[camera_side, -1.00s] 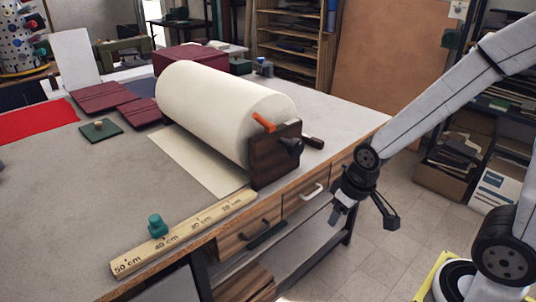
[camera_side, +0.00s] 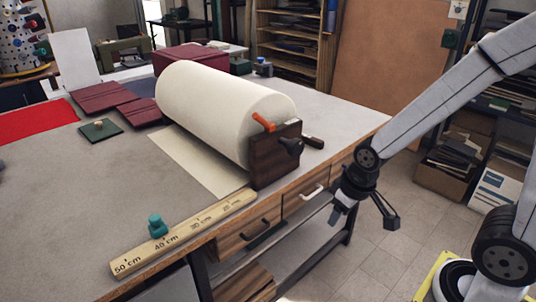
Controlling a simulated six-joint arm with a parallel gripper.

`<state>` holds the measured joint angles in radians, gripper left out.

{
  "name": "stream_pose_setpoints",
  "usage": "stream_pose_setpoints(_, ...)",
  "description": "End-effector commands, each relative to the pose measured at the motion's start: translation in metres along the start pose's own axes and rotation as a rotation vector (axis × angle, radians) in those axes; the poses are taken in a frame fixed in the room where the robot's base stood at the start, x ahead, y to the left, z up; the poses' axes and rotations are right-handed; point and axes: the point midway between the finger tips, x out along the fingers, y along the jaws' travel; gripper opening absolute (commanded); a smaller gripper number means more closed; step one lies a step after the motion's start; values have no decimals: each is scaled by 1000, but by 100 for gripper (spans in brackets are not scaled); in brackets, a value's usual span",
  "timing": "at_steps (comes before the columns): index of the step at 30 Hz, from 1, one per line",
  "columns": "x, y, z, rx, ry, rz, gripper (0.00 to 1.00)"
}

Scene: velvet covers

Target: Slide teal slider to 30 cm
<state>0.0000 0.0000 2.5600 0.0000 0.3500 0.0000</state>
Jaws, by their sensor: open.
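The teal slider (camera_side: 157,226) sits on the wooden ruler (camera_side: 185,234) along the table's front edge. It stands near the 40 cm mark, slightly toward the 50 cm end. The ruler's marks run from 50 cm at the left to lower numbers at the right; the 30 cm mark lies to the right of the slider. My gripper (camera_side: 364,217) is open and empty. It hangs in front of the table, beyond its right front edge, well to the right of the slider and touching nothing.
A large cream roll (camera_side: 220,110) in a dark wooden holder (camera_side: 275,156) stands behind the ruler's right end. An orange lever (camera_side: 263,122) and a dark knob stick out from it. Maroon folded covers (camera_side: 100,97) and a green pad (camera_side: 101,130) lie farther back.

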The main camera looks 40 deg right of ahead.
Motion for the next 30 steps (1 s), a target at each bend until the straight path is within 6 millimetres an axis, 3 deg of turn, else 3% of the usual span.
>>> stream_pose_setpoints(1,0,0,0,0,0,0,55)
stream_pose_setpoints(3,0,0,0,0,0,0,77)
stream_pose_setpoints(11,1,-7,-21,-33,6,-8,78)
stream_pose_setpoints(20,5,-37,-93,-158,29,-41,78)
stream_pose_setpoints(30,14,-94,-179,-335,62,-94,78)
